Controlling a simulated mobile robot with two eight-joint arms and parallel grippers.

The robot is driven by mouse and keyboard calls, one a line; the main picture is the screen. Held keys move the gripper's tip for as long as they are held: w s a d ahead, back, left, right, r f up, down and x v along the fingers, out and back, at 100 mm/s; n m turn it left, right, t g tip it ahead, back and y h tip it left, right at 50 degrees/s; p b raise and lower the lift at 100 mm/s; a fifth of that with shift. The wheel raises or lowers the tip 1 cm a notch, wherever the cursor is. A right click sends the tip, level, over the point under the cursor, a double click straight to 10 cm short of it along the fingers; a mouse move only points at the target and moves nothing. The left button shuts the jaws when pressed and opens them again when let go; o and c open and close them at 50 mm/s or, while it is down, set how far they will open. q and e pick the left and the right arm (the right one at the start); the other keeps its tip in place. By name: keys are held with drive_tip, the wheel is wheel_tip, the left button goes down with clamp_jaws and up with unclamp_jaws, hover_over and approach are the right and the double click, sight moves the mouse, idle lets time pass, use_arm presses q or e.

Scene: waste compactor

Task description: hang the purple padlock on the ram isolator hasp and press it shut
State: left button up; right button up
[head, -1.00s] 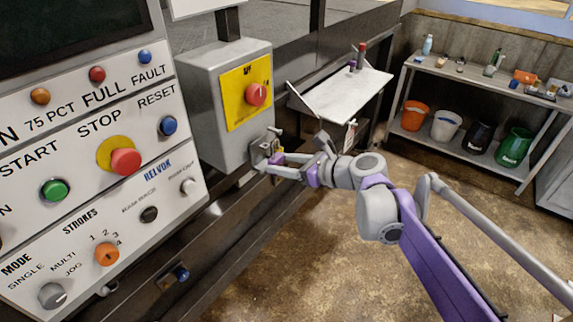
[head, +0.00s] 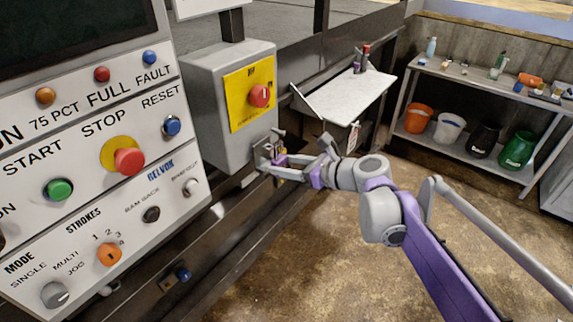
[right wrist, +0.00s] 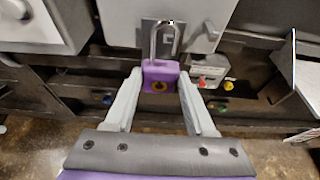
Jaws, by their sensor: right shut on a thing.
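The purple padlock (right wrist: 160,77) shows in the right wrist view with its steel shackle (right wrist: 154,42) pointing up. My right gripper (right wrist: 161,84) is shut on the padlock body, one finger on each side. The shackle stands in front of the metal hasp plate (right wrist: 173,27) at the lower part of the grey isolator box; I cannot tell whether it passes through the hasp. In the head view my right gripper (head: 276,165) is at the hasp (head: 264,150), below the box with the red knob (head: 259,96). The padlock is mostly hidden there. My left gripper is not in view.
The control panel (head: 100,180) with buttons fills the left. A white shelf (head: 345,98) juts out right of the isolator box (head: 212,110). A bench (head: 470,75) with several buckets stands at the far right. The floor between is clear.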

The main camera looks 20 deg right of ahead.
sight(273, 160)
drive_tip(key=shift+w+a, duration=0.65)
drive_tip(key=shift+w, duration=0.2)
drive_tip(key=shift+w+a, duration=0.65)
drive_tip(key=shift+w, duration=0.15)
idle(1.1)
drive_tip(key=shift+f+b, duration=0.2)
drive_tip(key=shift+b, duration=0.1)
idle(0.4)
drive_tip(key=o, duration=1.3)
drive_tip(key=shift+c, duration=0.5)
drive_tip(key=shift+p+v, duration=0.65)
drive_tip(key=shift+v, duration=2.85)
